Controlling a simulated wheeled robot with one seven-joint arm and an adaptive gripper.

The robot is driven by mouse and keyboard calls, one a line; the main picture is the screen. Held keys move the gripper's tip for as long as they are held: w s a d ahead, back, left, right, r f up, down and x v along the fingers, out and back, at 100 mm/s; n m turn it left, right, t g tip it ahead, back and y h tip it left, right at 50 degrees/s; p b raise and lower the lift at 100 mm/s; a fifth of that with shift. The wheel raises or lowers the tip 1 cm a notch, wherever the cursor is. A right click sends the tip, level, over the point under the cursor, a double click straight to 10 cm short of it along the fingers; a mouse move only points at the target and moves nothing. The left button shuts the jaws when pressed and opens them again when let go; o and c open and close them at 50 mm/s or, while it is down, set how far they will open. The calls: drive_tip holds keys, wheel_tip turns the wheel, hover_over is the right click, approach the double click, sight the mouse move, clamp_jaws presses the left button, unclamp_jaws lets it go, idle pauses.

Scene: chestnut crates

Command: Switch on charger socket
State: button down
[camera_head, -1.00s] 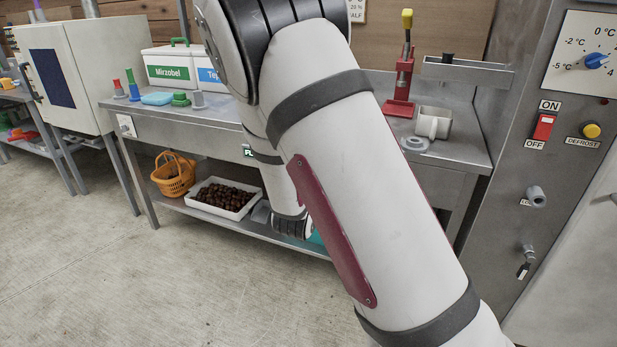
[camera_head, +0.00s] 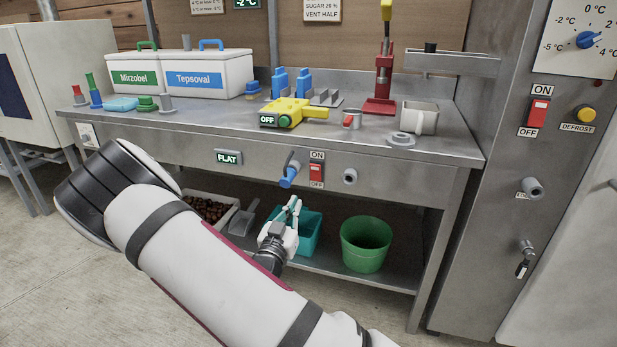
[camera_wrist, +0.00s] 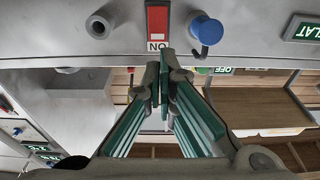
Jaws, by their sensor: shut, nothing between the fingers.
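A red rocker switch (camera_head: 316,173), labelled ON above and OFF below, is on the bench's front panel. It also shows in the wrist view (camera_wrist: 158,20), upside down; I cannot tell its position. A round grey fitting (camera_head: 350,177) is right of it and a blue knob (camera_head: 289,176) left of it. A yellow device (camera_head: 293,112) on the bench has a display reading OFF. A white plate (camera_head: 87,135) is at the panel's left end. No label names the charger socket. My gripper (camera_head: 293,205) is shut and empty, below the panel. In the wrist view its fingertips (camera_wrist: 164,62) appear close to the ON label.
Another red ON/OFF switch (camera_head: 539,112) is on the tall steel cabinet at right. A teal bin (camera_head: 308,232) and a green bucket (camera_head: 366,244) stand on the lower shelf near my gripper. A FLAT display (camera_head: 228,157) is left of the knob.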

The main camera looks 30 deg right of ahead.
sight(314, 169)
drive_tip(key=b+x, duration=0.3)
drive_tip(key=x, duration=1.1)
drive_tip(key=shift+f, duration=0.1)
drive_tip(key=shift+d, duration=0.1)
